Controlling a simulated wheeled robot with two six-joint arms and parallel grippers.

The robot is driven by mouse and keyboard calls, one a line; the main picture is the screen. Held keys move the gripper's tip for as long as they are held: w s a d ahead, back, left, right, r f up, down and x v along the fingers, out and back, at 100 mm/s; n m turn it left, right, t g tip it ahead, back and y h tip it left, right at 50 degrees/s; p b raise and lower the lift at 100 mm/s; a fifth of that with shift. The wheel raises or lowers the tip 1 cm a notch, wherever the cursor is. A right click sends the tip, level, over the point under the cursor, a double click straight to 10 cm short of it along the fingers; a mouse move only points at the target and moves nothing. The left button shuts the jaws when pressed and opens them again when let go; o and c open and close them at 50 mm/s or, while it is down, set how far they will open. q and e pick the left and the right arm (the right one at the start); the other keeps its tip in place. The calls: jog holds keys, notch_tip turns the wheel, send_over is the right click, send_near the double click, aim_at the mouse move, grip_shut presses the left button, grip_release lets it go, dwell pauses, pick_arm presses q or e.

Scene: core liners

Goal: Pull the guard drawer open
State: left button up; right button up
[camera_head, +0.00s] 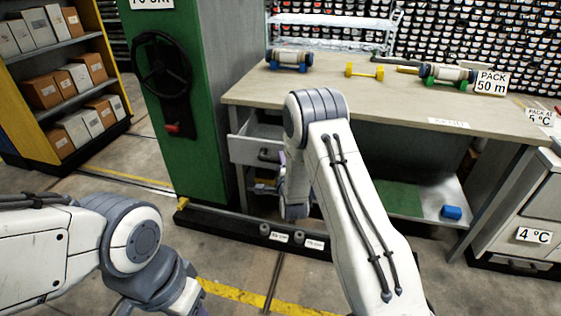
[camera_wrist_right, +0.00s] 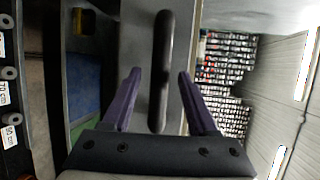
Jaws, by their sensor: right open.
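The grey guard drawer (camera_head: 245,150) sits under the left end of the workbench, with a dark bar handle (camera_head: 268,155) on its front. My right arm hides part of the drawer, and I cannot tell how far out it stands. In the right wrist view the long black handle (camera_wrist_right: 160,60) runs up the picture between the two purple fingers of my right gripper (camera_wrist_right: 159,73). The fingers are apart, one on each side of the handle, with gaps showing. My left arm shows at the lower left, its gripper out of frame.
The workbench (camera_head: 400,105) carries rollers and a yellow dumbbell-shaped piece (camera_head: 364,71). A green column (camera_head: 205,100) with a black handwheel (camera_head: 162,67) stands left of the drawer. A low black rail (camera_head: 230,224) with labelled pegs lies on the floor in front.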

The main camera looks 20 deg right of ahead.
jog(key=shift+x, duration=1.05)
grip_shut()
dwell(0.7)
